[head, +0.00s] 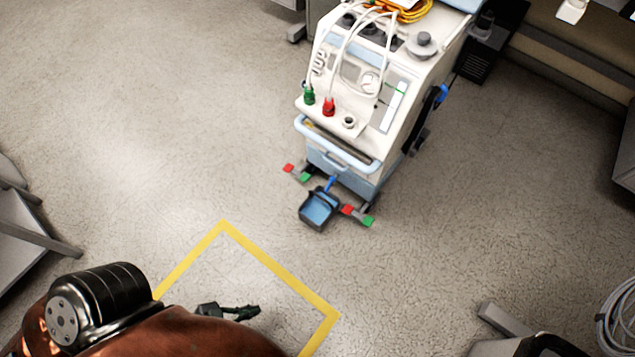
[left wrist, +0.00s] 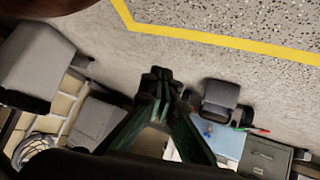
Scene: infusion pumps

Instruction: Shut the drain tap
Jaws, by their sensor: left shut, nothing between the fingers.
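A white and blue medical machine on a cart (head: 365,90) stands at upper centre in the head view. A small blue lever (head: 330,184), which looks like the drain tap, sticks out low on its front. Whether the tap is open or shut is too small to tell. My left gripper (head: 252,311) is shut and empty, low in the picture and well apart from the machine. Its fingers show in the left wrist view (left wrist: 157,82). My right gripper is out of view.
Red and green pedals (head: 358,215) flank the tray. A yellow floor outline (head: 275,262) lies between me and the machine. Open floor surrounds it. Grey furniture (head: 25,225) stands at the left edge, and a coiled cable (head: 615,315) at lower right.

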